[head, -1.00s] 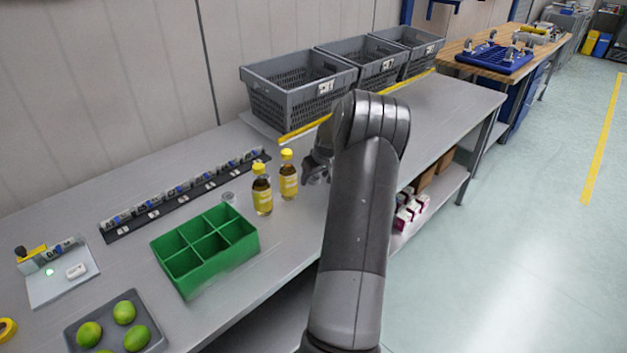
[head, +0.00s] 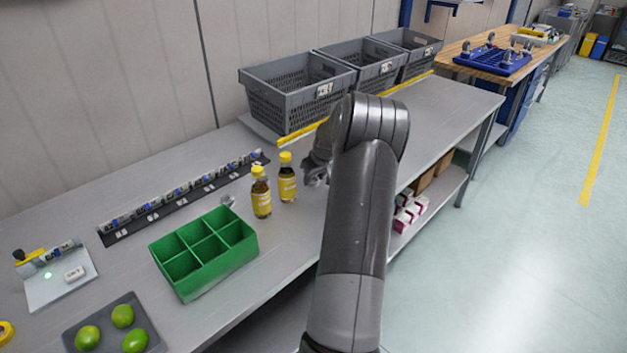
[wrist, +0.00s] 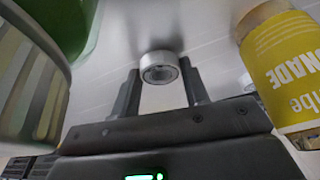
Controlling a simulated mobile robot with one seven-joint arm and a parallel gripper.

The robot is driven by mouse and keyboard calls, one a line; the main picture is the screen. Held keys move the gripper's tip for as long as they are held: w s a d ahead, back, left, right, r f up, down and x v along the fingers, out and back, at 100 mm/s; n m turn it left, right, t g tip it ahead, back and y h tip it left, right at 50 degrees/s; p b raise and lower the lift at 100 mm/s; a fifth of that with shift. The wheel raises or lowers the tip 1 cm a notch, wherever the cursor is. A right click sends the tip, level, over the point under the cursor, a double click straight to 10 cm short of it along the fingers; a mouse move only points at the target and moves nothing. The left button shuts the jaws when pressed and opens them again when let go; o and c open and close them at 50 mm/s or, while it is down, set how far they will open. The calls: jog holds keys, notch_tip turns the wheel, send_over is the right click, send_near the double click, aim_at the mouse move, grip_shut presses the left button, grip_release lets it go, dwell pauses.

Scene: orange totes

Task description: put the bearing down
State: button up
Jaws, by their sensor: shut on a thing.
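The bearing (wrist: 160,67) is a short silver ring with a dark bore. In the wrist view it sits between the fingertips of my gripper (wrist: 161,80), which is shut on it. A pale grey surface shows behind it; I cannot tell whether the bearing touches it. In the head view my gripper (head: 316,172) is over the grey workbench (head: 300,222), just right of two yellow-capped bottles, partly hidden by my arm. The held bearing cannot be made out there.
A yellow-labelled bottle (wrist: 285,65) stands close at right in the wrist view. In the head view, a green divided box (head: 228,255) is left of the bottles (head: 261,193). Grey crates (head: 298,90) stand behind.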

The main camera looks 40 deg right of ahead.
aim_at(314, 180)
notch_tip(314, 180, up, 8)
jog(key=shift+f, duration=0.1)
notch_tip(314, 180, up, 3)
jog(key=w+d, duration=0.1)
jog(key=d, duration=0.2)
jog(key=w+a+f, duration=0.1)
jog(key=w+f, duration=0.1)
jog(key=w, duration=0.1)
jog(key=w+a+f, duration=0.2)
jog(key=w, duration=0.2)
jog(key=w+a+f, duration=0.2)
jog(key=w+f, duration=0.1)
jog(key=w, duration=0.1)
jog(key=shift+f, duration=1.9)
jog(key=shift+f, duration=0.15)
jog(key=o, duration=1)
